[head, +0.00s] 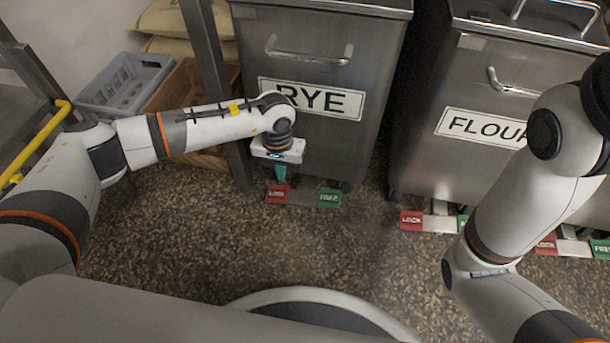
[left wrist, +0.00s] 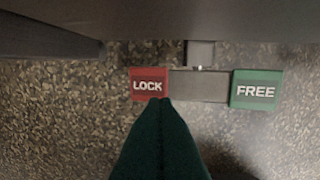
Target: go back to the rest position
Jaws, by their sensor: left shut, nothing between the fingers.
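My left gripper (head: 279,176) points down in front of the RYE bin (head: 372,60), just above the red LOCK pedal (head: 277,194) of that bin. In the left wrist view its dark green fingers (left wrist: 158,104) are together and empty, with their tips over the lower edge of the red LOCK pedal (left wrist: 149,84). I cannot tell whether they touch it. The green FREE pedal (head: 329,198) is to the right on the same bar and also shows in the left wrist view (left wrist: 256,90). My right arm is at the right; its gripper is out of view.
A FLOUR bin (head: 430,160) stands to the right with its own red pedal (head: 412,220). A grey crate (head: 125,85), a wooden box (head: 180,85) and sacks (head: 175,20) are at the back left. A yellow rail (head: 45,125) is at the far left. The speckled floor in front is clear.

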